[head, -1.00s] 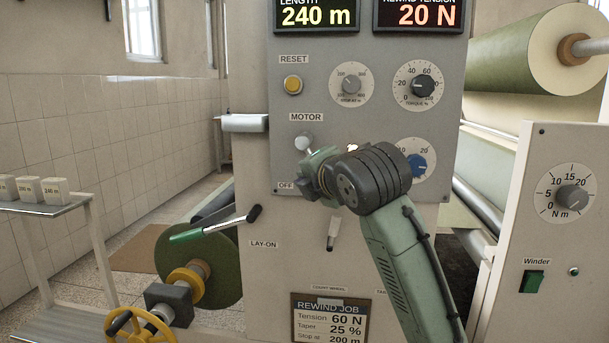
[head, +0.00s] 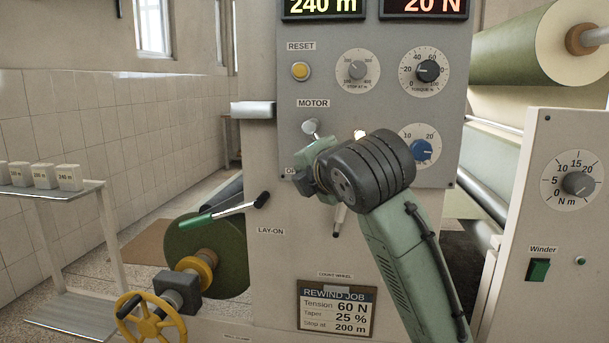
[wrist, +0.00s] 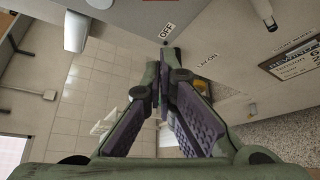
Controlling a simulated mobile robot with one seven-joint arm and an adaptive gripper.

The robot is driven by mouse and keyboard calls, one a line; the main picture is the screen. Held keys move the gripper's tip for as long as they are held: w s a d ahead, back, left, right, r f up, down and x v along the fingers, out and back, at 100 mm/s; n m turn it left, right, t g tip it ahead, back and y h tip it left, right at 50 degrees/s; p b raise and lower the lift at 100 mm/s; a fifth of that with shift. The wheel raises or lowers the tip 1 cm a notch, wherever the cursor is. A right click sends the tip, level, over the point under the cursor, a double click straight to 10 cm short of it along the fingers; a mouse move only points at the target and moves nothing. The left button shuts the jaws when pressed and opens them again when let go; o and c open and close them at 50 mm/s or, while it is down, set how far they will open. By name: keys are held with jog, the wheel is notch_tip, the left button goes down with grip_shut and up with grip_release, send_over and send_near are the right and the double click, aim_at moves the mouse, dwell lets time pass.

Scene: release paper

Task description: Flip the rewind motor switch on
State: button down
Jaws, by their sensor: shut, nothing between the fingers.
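The rewind motor switch is a silver lever with a round end (head: 312,127), just under the MOTOR label on the grey panel (head: 325,75). Its round end also shows at the top edge of the wrist view (wrist: 99,3). My gripper is just below the switch and partly covers the OFF label in the head view. In the wrist view my gripper (wrist: 165,58) has its fingers together and empty, beside the OFF label (wrist: 167,31). The fingertips are apart from the switch's round end. My wrist hides part of the panel right of the switch.
A green-handled crank (head: 215,213) sticks out at lower left. A blue knob (head: 421,150) and a partly hidden lit lamp (head: 359,134) are close to my wrist. The yellow reset button (head: 300,71) is above the switch.

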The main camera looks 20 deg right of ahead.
jog(key=shift+b+v, duration=0.3)
jog(key=shift+v, duration=2)
jog(key=shift+a, duration=0.1)
